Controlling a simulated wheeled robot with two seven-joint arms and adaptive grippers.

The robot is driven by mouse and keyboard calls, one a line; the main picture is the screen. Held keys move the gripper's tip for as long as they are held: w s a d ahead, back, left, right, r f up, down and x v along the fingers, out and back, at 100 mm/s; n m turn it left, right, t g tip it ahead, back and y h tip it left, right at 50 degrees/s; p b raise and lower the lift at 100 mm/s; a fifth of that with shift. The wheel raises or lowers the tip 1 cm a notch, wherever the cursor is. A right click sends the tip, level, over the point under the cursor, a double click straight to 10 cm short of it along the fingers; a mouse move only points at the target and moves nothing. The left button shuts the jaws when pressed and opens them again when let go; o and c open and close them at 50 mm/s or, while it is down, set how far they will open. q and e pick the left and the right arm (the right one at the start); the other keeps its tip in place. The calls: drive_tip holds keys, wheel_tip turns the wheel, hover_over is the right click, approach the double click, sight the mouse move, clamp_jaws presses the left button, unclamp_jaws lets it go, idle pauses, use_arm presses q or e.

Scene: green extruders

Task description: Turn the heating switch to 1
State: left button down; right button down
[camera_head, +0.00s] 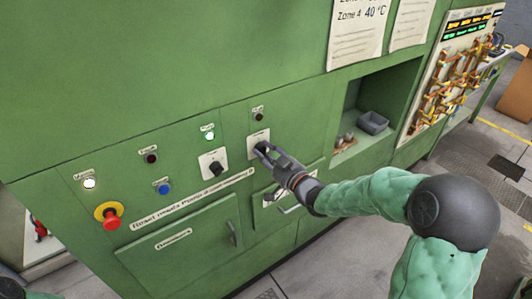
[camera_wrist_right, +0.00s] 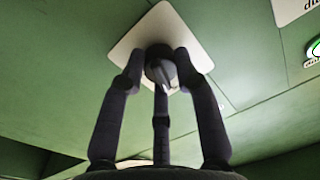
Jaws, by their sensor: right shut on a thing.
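A black rotary switch on a white square plate (camera_head: 258,138) is on the green machine front, just right of the middle. My right gripper (camera_head: 262,150) reaches it from the lower right and covers most of its knob. In the right wrist view the black knob (camera_wrist_right: 160,67) sits between the fingertips of my right gripper (camera_wrist_right: 163,75), which is shut on it. The switch plate (camera_wrist_right: 185,33) shows around the knob. The label of the switch and its position marks cannot be read.
A second black switch (camera_head: 214,168) on a white plate is to the left. A red emergency button (camera_head: 111,221), a blue button (camera_head: 164,188) and small lamps are further left.

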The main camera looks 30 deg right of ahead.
drive_tip(key=m, duration=0.4)
drive_tip(key=shift+r+m, duration=0.1)
drive_tip(key=shift+m, duration=0.2)
drive_tip(key=shift+m+p, duration=0.45)
drive_tip(key=shift+m, duration=1.45)
drive_tip(key=c, duration=0.9)
unclamp_jaws()
drive_tip(key=s, duration=0.4)
drive_tip(key=s+d, duration=0.1)
drive_tip(key=s, duration=0.7)
drive_tip(key=shift+d+f, duration=0.15)
drive_tip(key=shift+f, duration=0.2)
